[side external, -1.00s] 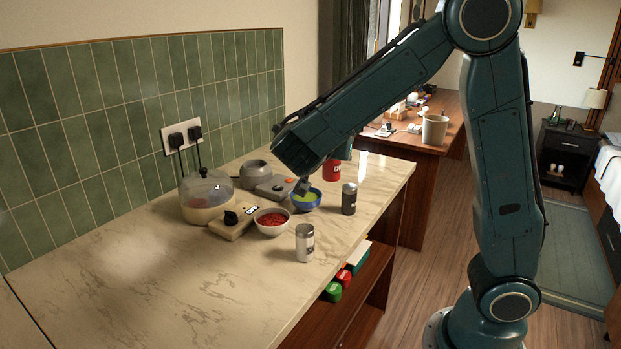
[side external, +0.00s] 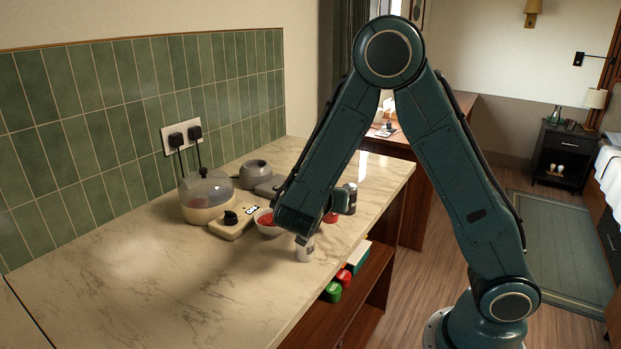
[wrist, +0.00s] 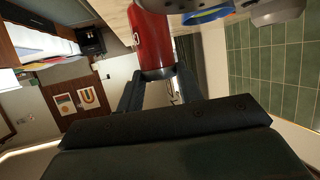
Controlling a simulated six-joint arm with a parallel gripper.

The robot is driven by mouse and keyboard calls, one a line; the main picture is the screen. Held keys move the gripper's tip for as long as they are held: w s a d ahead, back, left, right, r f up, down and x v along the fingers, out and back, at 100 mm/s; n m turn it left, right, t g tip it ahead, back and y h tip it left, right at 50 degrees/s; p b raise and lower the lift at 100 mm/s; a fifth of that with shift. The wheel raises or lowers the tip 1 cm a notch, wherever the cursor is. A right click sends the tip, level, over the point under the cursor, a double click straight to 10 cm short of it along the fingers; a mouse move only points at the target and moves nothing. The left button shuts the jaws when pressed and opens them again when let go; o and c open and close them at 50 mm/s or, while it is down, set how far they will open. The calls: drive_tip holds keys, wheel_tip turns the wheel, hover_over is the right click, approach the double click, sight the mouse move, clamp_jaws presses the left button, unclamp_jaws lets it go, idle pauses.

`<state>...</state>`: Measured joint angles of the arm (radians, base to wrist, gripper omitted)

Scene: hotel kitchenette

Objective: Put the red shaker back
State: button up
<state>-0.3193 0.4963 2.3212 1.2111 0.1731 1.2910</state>
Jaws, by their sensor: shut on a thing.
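My gripper (wrist: 158,78) is shut on the red shaker (wrist: 150,38), which sits between its two fingers in the wrist view and carries a partly visible white mark. In the side external view only a small part of the red shaker (side external: 331,217) shows beside my forearm and wrist, over the right part of the counter. My fingers are mostly hidden there. I cannot tell whether its base touches the counter.
A bowl of red food (side external: 266,228) is left of my arm. A blue bowl (wrist: 205,16) shows in the wrist view. The counter's front left (side external: 150,290) is clear.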

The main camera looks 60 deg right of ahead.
drive_tip(key=shift+f, duration=1.85)
drive_tip(key=o, duration=1)
drive_tip(key=shift+f, duration=0.1)
drive_tip(key=shift+o, duration=0.2)
drive_tip(key=v, duration=1.2)
